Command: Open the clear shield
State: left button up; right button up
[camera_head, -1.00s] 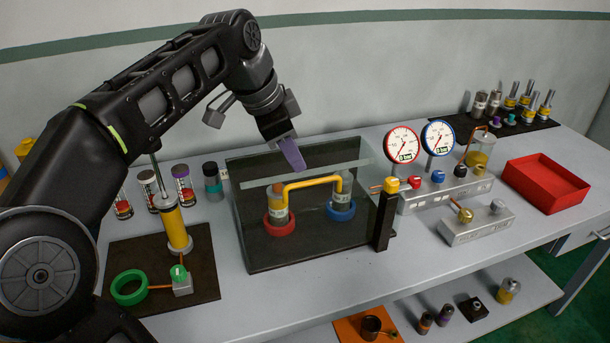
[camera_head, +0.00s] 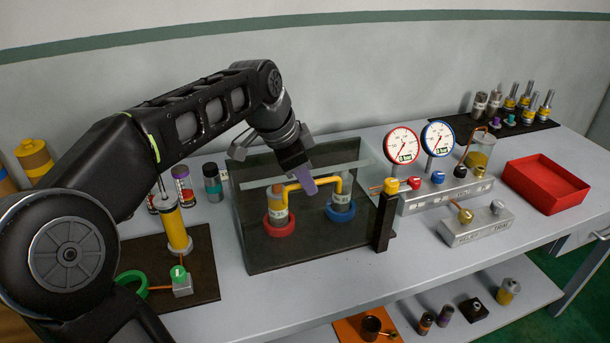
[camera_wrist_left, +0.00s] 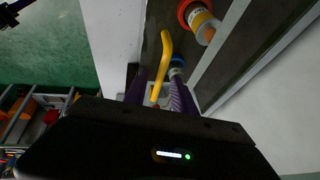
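The clear shield (camera_head: 350,167) is a see-through cover with a pale edge strip, over a dark board in the middle of the bench. It looks closed. Behind it, a yellow bent pipe (camera_head: 318,182) joins a vise with a red ring (camera_head: 279,228) and one with a blue ring (camera_head: 340,212). My left gripper (camera_head: 307,188) points down at the shield's pale strip, its purple fingers overlapping it in the head view; contact cannot be told. In the left wrist view its fingers (camera_wrist_left: 160,95) are apart, with the yellow pipe (camera_wrist_left: 161,62) seen beyond. My right gripper is not clearly visible.
A black post (camera_head: 384,222) with a yellow top stands at the shield's right front corner. Two gauges (camera_head: 402,145) and a valve block (camera_head: 445,192) are to the right, beside a red tray (camera_head: 546,183). A yellow cylinder (camera_head: 177,228) stands at left.

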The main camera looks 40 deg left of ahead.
pick_arm(q)
grip_shut()
dwell(1.2)
